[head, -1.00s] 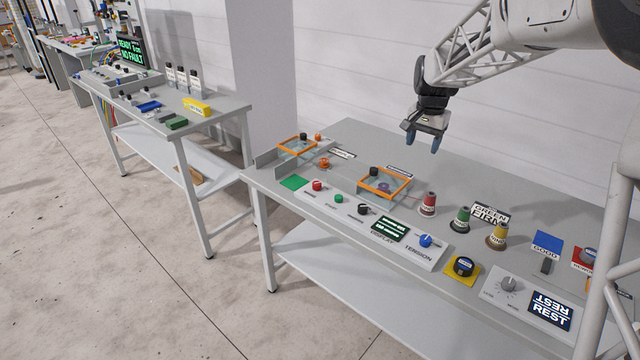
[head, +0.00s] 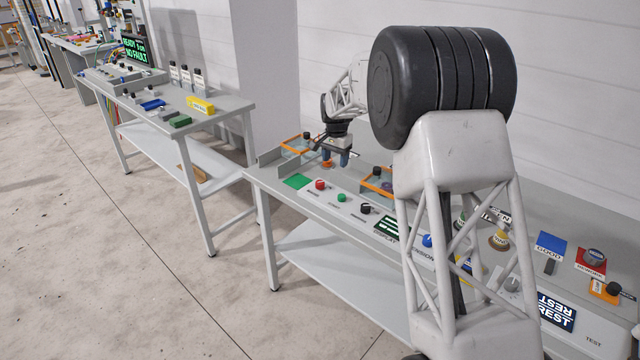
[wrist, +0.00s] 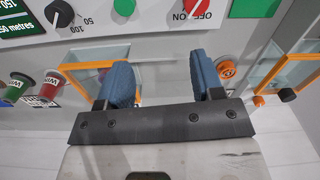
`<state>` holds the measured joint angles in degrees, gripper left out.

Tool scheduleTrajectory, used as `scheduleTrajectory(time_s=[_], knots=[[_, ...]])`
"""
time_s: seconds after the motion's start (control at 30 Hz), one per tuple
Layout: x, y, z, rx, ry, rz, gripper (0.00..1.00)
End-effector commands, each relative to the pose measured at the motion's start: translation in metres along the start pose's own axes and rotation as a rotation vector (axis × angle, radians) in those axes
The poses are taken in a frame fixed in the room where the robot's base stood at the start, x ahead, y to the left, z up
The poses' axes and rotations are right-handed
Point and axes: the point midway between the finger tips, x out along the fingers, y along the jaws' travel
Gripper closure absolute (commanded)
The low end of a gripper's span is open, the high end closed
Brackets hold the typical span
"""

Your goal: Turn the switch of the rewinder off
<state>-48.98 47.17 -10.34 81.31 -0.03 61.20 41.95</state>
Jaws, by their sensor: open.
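A red rotary switch (head: 320,184) sits at the left end of the white control panel on the near table. In the wrist view the red switch (wrist: 222,5) is cut by the top edge, with a white pointer mark and upside-down ON and OFF labels beside it. Which label its pointer meets is not clear. My gripper (head: 338,160) hovers above the table, behind the panel and slightly right of the switch. In the wrist view my gripper (wrist: 160,66) has two blue fingers spread apart, with nothing between them.
A green button (head: 341,197) and a black knob (head: 365,208) follow to the right on the panel. Orange-framed glass boxes (head: 295,143) stand behind it. A small orange part (wrist: 226,68) shows near the right finger. My arm hides much of the table's right side.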

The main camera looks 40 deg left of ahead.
Motion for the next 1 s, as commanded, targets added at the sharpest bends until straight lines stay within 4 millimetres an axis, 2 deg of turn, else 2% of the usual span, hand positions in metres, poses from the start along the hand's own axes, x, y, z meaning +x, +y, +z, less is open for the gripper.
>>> scheduleTrajectory(time_s=[0.03, 0.1, 0.3, 0.77, 1.0], knots=[[0.009, -0.014, 0.003, -0.005, -0.002, 0.002, 0.39], [0.019, -0.027, 0.006, -0.006, -0.005, 0.004, 0.39], [0.035, -0.05, 0.012, -0.008, -0.009, 0.007, 0.39], [0.038, -0.053, 0.013, -0.008, -0.009, 0.007, 0.39], [0.051, -0.053, 0.013, -0.008, -0.01, 0.008, 0.39]])
